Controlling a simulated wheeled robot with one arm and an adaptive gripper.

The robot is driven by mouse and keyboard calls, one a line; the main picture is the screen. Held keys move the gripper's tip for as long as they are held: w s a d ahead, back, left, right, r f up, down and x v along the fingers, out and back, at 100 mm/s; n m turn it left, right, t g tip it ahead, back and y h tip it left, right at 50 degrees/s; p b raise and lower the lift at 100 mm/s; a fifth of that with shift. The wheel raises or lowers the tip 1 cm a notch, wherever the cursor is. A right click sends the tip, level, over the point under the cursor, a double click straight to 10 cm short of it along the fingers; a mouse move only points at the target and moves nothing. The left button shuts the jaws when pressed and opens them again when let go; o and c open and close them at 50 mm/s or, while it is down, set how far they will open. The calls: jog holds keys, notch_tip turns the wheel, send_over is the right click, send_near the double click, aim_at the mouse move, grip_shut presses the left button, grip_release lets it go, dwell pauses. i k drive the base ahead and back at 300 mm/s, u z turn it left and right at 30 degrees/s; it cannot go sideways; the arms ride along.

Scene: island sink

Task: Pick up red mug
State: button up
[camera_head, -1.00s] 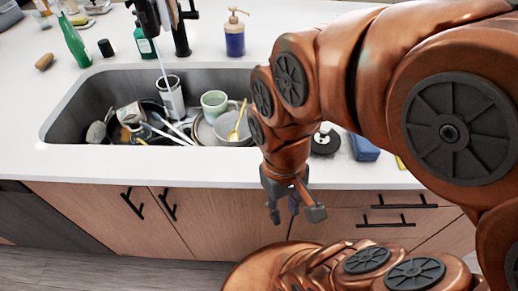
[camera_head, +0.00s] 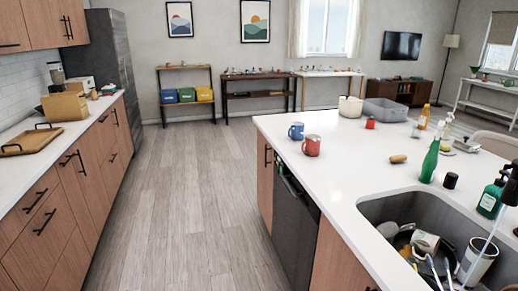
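The red mug (camera_head: 311,146) stands upright on the white island top, close to the island's left edge. A blue mug (camera_head: 296,131) stands just behind it and to its left. The red mug appears to have a pale print on its side. A smaller red object (camera_head: 370,123) sits farther back to the right on the same top. My gripper and arm are not in view now.
The island sink (camera_head: 400,206) at lower right holds dishes. Open wooden floor (camera_head: 190,190) runs left of the island, beside a counter (camera_head: 60,148).

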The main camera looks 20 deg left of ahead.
aim_at(312, 144)
jog(key=z, duration=0.75)
jog(key=k, duration=0.35)
jog(key=u, duration=1.7)
jog(key=i, duration=2.5)
jog(key=u, duration=0.25)
